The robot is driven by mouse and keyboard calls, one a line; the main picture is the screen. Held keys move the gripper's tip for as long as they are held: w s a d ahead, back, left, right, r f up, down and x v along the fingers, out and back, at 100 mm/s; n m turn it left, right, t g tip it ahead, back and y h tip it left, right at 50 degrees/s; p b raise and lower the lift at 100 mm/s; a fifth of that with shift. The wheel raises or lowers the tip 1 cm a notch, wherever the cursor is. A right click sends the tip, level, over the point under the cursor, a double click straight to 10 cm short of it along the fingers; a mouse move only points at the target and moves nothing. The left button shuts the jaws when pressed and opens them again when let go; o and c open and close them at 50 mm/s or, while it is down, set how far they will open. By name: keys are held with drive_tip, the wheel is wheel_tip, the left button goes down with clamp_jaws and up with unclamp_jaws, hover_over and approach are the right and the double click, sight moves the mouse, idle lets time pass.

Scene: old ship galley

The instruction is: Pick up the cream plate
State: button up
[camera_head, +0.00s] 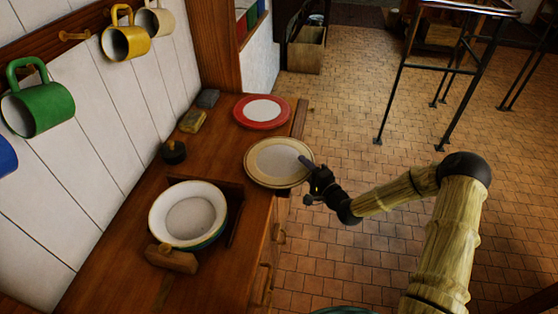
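The cream plate (270,158) lies on the wooden counter (150,215), at its right edge, and appears to reach slightly past that edge. It has a pale rim with darker rings and a tan centre. My gripper (304,160) is at the right side of the plate's rim, with a dark finger overlapping the rim in the picture. I see only this one view, and I cannot tell whether the fingers are apart or closed on the rim. The underside of the plate is hidden.
A red-rimmed plate (262,111) lies just behind the cream plate. A white basin (187,214), a wooden-backed brush (171,258), a dark round item (173,152) and sponges (193,121) are on the counter. Mugs (38,105) hang on the left wall.

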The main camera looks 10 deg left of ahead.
idle(0.3)
clamp_jaws()
drive_tip(key=shift+r, duration=0.1)
drive_tip(key=shift+r, duration=0.1)
wheel_tip(320, 180, up, 10)
drive_tip(key=shift+f+b, duration=0.15)
drive_tip(key=shift+b, duration=0.3)
idle(0.5)
